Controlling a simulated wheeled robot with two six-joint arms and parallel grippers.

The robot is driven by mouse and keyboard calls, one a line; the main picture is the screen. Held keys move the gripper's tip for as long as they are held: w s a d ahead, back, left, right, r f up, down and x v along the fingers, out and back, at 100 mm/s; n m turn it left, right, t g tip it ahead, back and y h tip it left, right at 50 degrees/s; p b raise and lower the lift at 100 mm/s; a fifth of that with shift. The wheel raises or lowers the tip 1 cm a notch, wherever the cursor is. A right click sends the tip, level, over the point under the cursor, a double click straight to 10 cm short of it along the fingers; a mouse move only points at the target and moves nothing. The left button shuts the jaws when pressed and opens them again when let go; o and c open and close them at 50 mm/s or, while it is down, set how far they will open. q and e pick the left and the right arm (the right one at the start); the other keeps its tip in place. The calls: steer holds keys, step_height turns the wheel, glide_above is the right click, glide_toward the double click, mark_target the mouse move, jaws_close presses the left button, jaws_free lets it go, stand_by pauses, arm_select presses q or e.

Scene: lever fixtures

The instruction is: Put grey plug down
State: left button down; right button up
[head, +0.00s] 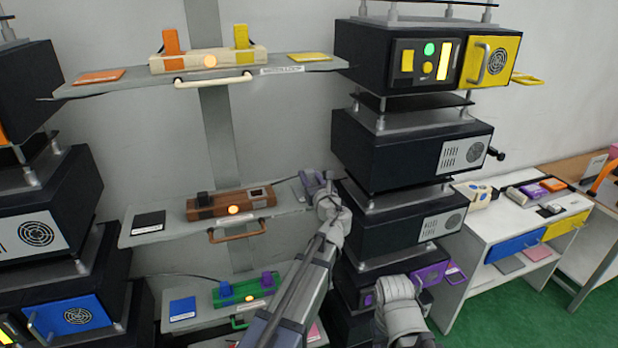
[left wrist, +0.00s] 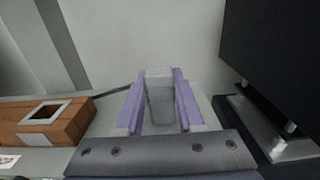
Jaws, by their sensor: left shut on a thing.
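The grey plug (left wrist: 160,97) sits between the purple fingers of my left gripper (left wrist: 160,115), which is shut on it. In the head view my left gripper (head: 316,183) is over the right end of the middle shelf (head: 165,234), beside the dark device stack. It hides the plug and the surface under it there. A brown socket strip (head: 226,205) stands on this shelf, left of the gripper. It holds a black plug (head: 203,198) at its left and has an empty-looking square socket at its right. I cannot tell whether the plug touches the shelf.
A black pad (head: 149,221) lies at the shelf's left end. A brown handle (head: 238,231) juts from the shelf front. A dark device (head: 405,215) stands close right of the gripper.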

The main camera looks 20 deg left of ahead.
arm_select(q)
steer(key=c, duration=0.5)
jaws_free()
steer(key=shift+r, duration=0.15)
steer(key=v, duration=1.2)
